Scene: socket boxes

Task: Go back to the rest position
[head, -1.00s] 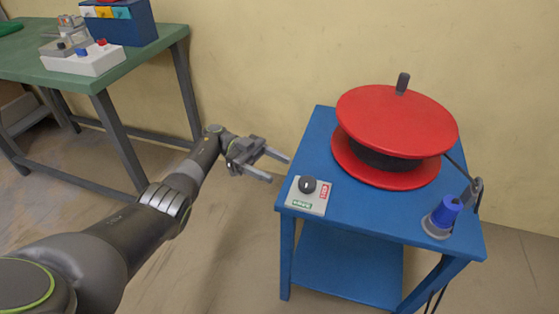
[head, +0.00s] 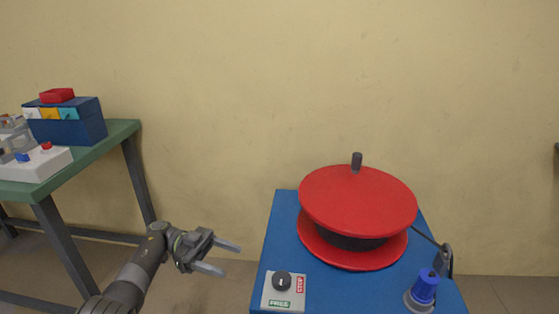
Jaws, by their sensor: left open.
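My left gripper (head: 222,258) is open and empty. Its two fingers point right, towards the blue table (head: 285,220), with a gap of floor and wall between them and the table's left edge. On that table a control box (head: 268,298) with a black knob and green and red labels sits at the front left corner. A red reel (head: 350,202) with a dark core and an upright dark handle stands behind it. My right gripper is not in view.
A blue plug-like piece (head: 425,288) stands in a grey holder at the table's right. A green-topped bench (head: 105,145) at the left holds a blue box (head: 72,125) with a red piece on top and a white box (head: 40,165) with buttons. The wall behind is bare.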

